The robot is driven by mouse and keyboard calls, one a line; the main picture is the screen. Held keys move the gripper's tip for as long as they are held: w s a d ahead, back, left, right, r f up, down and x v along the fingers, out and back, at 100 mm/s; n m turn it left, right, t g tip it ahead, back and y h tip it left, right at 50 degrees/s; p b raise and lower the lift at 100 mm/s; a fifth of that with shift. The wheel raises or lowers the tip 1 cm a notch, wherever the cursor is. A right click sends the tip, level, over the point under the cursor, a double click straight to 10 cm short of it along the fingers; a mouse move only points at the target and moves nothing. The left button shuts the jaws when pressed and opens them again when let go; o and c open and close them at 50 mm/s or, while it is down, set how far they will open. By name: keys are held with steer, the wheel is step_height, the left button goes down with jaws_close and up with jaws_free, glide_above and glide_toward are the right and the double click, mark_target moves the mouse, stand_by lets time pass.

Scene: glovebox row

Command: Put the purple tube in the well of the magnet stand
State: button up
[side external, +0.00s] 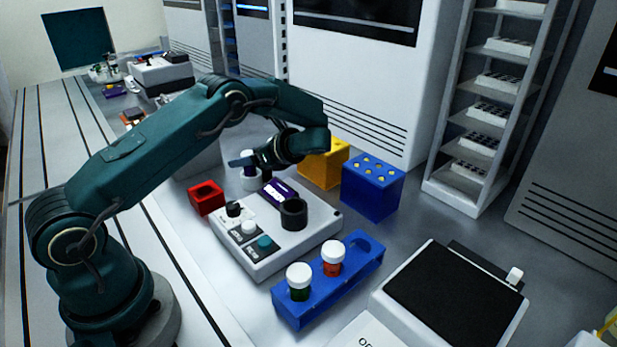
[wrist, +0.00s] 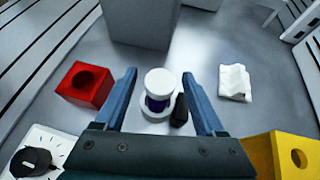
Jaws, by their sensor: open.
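The purple tube (wrist: 158,90) has a white cap and stands upright, its lower end inside the white round magnet stand (wrist: 150,113). A small dark block (wrist: 180,110) sits at the stand's right side. How deep the tube sits cannot be told. My gripper (wrist: 158,76) is open, with one finger on each side of the tube and visible gaps between. In the side view the tube (side external: 249,168) and the stand (side external: 250,184) show beyond the white device, partly hidden by my gripper (side external: 245,160).
A red block with a hole (wrist: 87,84) stands left of the stand, and a yellow block (side external: 322,163) and blue block (side external: 372,187) stand right. A white device (side external: 270,255) and a blue rack (side external: 315,300) holding two capped tubes are nearer. A white piece (wrist: 235,83) lies right.

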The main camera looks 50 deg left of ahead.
steer(key=v, duration=1.1)
steer(key=shift+d, duration=0.1)
steer(key=shift+d+r, duration=0.3)
steer(key=s+d+r+n+t+h, duration=0.4)
steer(key=s+d+r+n+h, duration=0.25)
steer(key=s, duration=0.25)
steer(key=s+d+f+n+t+h, duration=0.1)
steer(key=s+d+n+t+h, duration=0.3)
steer(key=s+n, duration=0.5)
steer(key=s+d+h, duration=0.1)
steer(key=d, duration=0.1)
steer(key=shift+s+d, duration=0.3)
steer(key=shift+d, duration=0.05)
